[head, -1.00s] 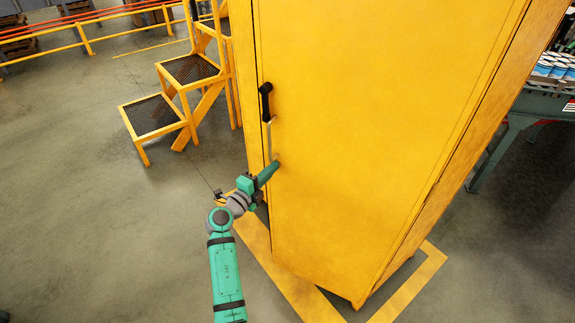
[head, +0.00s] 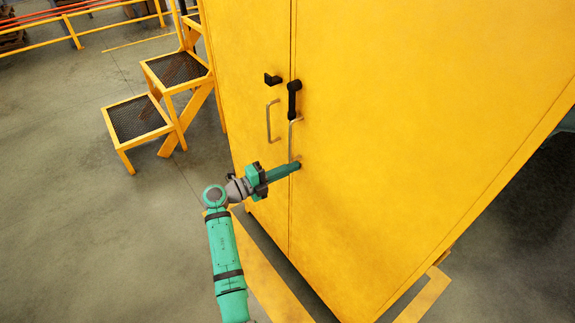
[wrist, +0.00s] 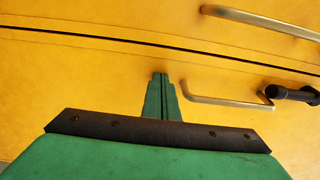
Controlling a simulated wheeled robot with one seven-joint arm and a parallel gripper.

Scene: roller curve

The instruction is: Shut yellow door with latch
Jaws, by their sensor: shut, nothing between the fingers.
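The yellow door (head: 400,130) on the right fills much of the head view and stands about flush with the left door panel (head: 250,45), with a thin dark seam between them. A black latch handle (head: 293,98) stands upright on the right door near the seam, above a metal pull handle (head: 292,138). The left panel has a black catch (head: 272,79) and its own pull handle (head: 270,122). My gripper (head: 298,165) is shut and empty, its tip at the right door just below the pull handle. In the wrist view the closed fingers (wrist: 160,95) point at the door beside the pull handle (wrist: 225,101) and black latch (wrist: 295,94).
Yellow steps (head: 140,120) with dark mesh treads stand left of the cabinet. Yellow lines (head: 425,297) mark the floor around its base. The grey floor (head: 90,240) at the left is clear. Yellow railings (head: 75,30) run at the back left.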

